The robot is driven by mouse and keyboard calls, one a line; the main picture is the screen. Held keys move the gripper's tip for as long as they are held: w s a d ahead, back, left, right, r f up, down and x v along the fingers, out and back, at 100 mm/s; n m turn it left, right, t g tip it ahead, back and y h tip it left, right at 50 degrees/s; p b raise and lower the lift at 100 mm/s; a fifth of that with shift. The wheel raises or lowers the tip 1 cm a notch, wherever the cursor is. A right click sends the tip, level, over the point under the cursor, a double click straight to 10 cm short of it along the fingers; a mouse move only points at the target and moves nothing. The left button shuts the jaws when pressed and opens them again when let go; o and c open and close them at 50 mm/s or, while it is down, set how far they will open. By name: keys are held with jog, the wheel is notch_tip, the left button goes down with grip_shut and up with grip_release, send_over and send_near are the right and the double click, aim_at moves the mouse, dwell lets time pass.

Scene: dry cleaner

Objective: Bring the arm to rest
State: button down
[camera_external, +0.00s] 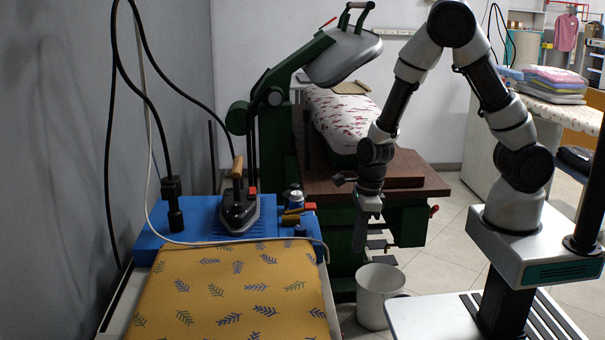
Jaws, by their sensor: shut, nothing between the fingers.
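My arm rises from its base at the right, bends over at the top of the picture and hangs down toward the middle. My gripper (366,218) points downward at the arm's end. Its fingers are shut with nothing between them. It hangs in front of the brown wooden table (428,182) of the green press, to the right of the yellow ironing board. From this view I cannot tell how far it is from the table's edge.
An iron (239,208) stands on the blue rest (185,218) behind the yellow leaf-patterned board (215,290). A green press (270,110) stands behind. A white bin (378,292) is on the floor below my gripper. Folded cloths (555,82) lie at back right.

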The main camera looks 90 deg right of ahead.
jog(key=a+r+n+t+y+p, duration=0.1)
jog(key=a+r+n+p, duration=0.3)
jog(key=r+n, duration=0.65)
jog(key=a+r+n+t+y+p, duration=0.15)
jog(key=a+r+n, duration=0.55)
jog(key=r, duration=0.7)
jog(key=s+a+r+n+t+h+p, duration=0.1)
jog(key=s+r+n+p, duration=0.1)
jog(key=s+r+n, duration=0.5)
jog(key=s+a+r+n+t+h+p, duration=0.1)
jog(key=s+r+n+h+p, duration=0.15)
jog(key=r+n, duration=0.75)
notch_tip(320, 180, down, 28)
jog(key=n+y+b, duration=0.1)
jog(key=b, duration=2.5)
jog(key=shift+s+a+b, duration=0.2)
jog(key=shift+s+b, duration=0.1)
jog(key=shift+b, duration=0.1)
jog(key=shift+n, duration=0.25)
